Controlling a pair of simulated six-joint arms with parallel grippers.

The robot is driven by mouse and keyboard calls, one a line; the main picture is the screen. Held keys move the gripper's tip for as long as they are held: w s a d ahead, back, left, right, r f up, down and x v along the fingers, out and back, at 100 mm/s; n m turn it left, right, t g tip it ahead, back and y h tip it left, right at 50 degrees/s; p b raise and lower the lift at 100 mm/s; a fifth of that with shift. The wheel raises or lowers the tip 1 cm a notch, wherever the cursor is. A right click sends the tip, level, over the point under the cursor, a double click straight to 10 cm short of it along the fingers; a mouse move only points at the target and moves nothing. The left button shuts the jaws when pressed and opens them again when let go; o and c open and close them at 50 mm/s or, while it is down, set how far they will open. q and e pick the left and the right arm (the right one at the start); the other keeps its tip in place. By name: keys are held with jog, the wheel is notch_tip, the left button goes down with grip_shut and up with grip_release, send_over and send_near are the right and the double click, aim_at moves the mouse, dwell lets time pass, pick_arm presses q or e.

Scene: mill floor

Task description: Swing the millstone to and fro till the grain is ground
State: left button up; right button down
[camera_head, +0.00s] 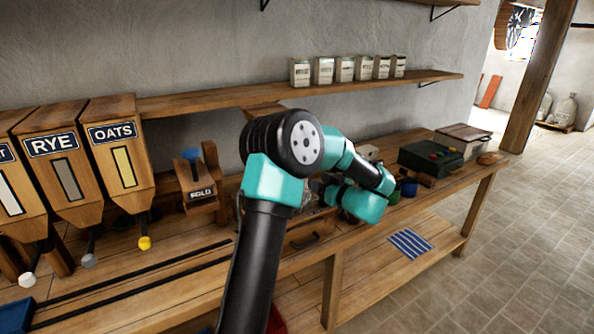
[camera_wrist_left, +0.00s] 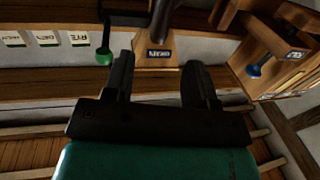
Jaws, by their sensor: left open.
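My left arm crosses the middle of the camera_head view and bends right over the bench, hiding much of the area behind it. I cannot make out the millstone or ground grain there. In the left wrist view my left gripper (camera_wrist_left: 158,72) is open, its two black fingers apart with nothing held between them. Beyond the fingers is a wooden piece with a small dark label (camera_wrist_left: 159,54), too small to read surely. A dark upright bar (camera_wrist_left: 160,20) rises at it, between the fingers in the picture; I cannot tell whether they touch. My right gripper is not in view.
Grain bins labelled RYE (camera_head: 65,165) and OATS (camera_head: 125,155) stand left. A wooden box with a blue top (camera_head: 192,168) stands beside them. A dark green box with coloured buttons (camera_head: 430,158) is right. A green knob (camera_wrist_left: 104,57) and blue knob (camera_wrist_left: 255,70) flank the gripper.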

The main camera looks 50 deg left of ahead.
pick_arm(q)
jog(key=a, duration=1.1)
jog(key=shift+a, duration=0.1)
jog(key=shift+c, duration=0.3)
grip_shut()
